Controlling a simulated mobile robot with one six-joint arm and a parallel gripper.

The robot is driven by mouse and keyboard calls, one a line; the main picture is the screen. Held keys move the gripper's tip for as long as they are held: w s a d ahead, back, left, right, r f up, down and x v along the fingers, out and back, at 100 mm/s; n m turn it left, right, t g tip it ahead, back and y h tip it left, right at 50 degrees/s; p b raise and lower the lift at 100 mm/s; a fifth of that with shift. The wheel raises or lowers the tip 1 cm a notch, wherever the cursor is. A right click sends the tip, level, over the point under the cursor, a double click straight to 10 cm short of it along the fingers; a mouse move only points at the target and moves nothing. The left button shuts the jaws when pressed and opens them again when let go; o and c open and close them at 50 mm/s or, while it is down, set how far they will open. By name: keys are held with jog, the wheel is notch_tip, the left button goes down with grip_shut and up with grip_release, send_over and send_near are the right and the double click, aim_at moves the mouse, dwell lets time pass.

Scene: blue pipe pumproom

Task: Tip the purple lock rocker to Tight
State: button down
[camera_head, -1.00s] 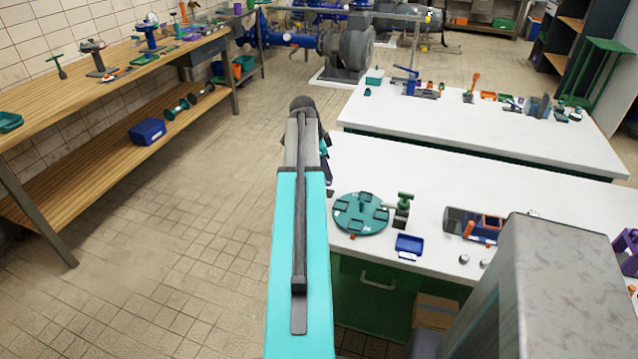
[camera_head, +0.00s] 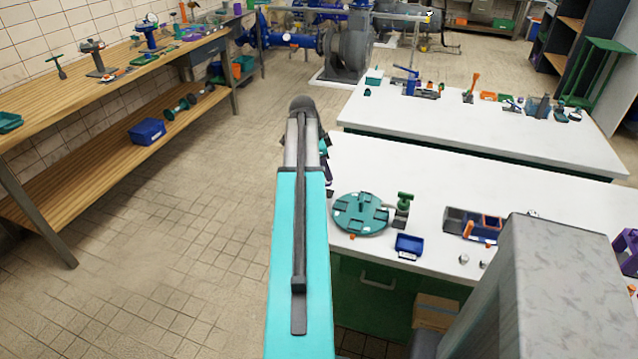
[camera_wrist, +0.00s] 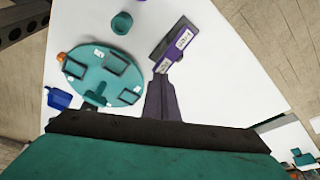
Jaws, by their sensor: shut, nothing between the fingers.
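The purple lock rocker (camera_wrist: 176,43) is in the upper middle of the wrist view. It is a purple block with a dark side and two white labels, too small to read. Which way it is tipped I cannot tell. My gripper (camera_wrist: 162,78) is shut and empty, its dark fingers together and pointing at the rocker's near end. The tips appear very close to that end; whether they touch it I cannot tell. In the head view my own arm hides most of this spot.
A round teal plate (camera_head: 361,213) with raised blocks lies on the white bench (camera_head: 450,190), left of the rocker in the wrist view. Beside it are a green-handled valve (camera_head: 403,203) and a blue bin (camera_head: 409,245). A teal cup (camera_wrist: 121,22) stands beyond the plate.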

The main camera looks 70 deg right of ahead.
aim_at(327, 183)
jog(key=shift+f+b, duration=0.6)
jog(key=shift+f, duration=0.85)
dwell(1.2)
notch_tip(327, 183, up, 9)
jog(key=p, duration=0.4)
jog(key=shift+f+p, duration=0.2)
jog(key=shift+p, duration=0.15)
dwell(0.6)
dwell(0.4)
